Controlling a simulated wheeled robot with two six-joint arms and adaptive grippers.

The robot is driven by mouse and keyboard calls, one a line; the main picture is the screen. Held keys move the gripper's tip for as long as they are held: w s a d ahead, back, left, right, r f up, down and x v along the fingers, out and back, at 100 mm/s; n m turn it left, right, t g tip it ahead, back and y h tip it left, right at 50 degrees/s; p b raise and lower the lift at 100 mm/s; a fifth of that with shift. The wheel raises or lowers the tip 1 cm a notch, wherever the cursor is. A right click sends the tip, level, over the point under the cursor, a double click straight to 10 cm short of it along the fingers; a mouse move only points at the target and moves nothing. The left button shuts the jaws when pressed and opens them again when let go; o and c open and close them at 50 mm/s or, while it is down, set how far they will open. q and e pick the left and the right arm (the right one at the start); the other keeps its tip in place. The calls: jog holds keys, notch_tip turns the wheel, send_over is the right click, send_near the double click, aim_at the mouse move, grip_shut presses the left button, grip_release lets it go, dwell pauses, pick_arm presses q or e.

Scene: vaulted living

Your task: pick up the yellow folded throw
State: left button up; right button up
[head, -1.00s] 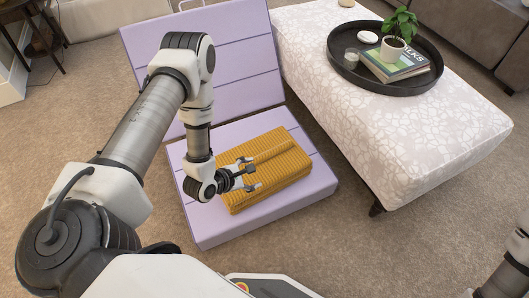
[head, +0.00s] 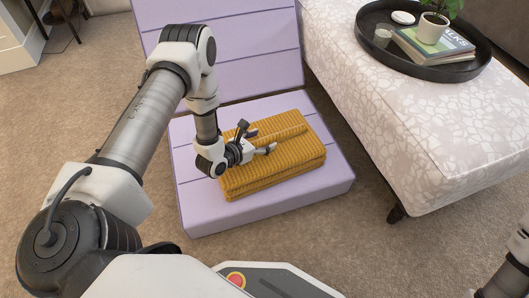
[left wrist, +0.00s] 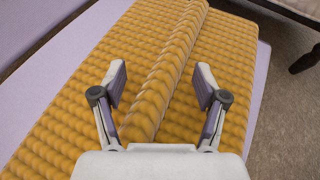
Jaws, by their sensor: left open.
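The yellow folded throw (head: 285,165) lies on the lilac slatted seat (head: 210,222) in the head view. It is a ribbed, folded block with a raised roll or fold along its top. My left gripper (head: 262,140) is over the throw, its jaws open. In the left wrist view the throw (left wrist: 75,105) fills most of the picture, and the raised fold (left wrist: 165,75) runs between the two open fingers of my left gripper (left wrist: 160,85). I cannot tell whether the fingertips touch the cloth. Of my right arm, only a part shows at the lower right edge; its gripper is out of view.
A pale patterned ottoman (head: 350,90) stands right of the seat, with a dark round tray (head: 460,72) holding books (head: 425,50) and a potted plant (head: 432,25). The lilac backrest (head: 250,50) rises behind the throw. Carpet (head: 370,240) in front is clear.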

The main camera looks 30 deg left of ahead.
pick_arm(q)
grip_shut()
jog(key=shift+r, duration=0.15)
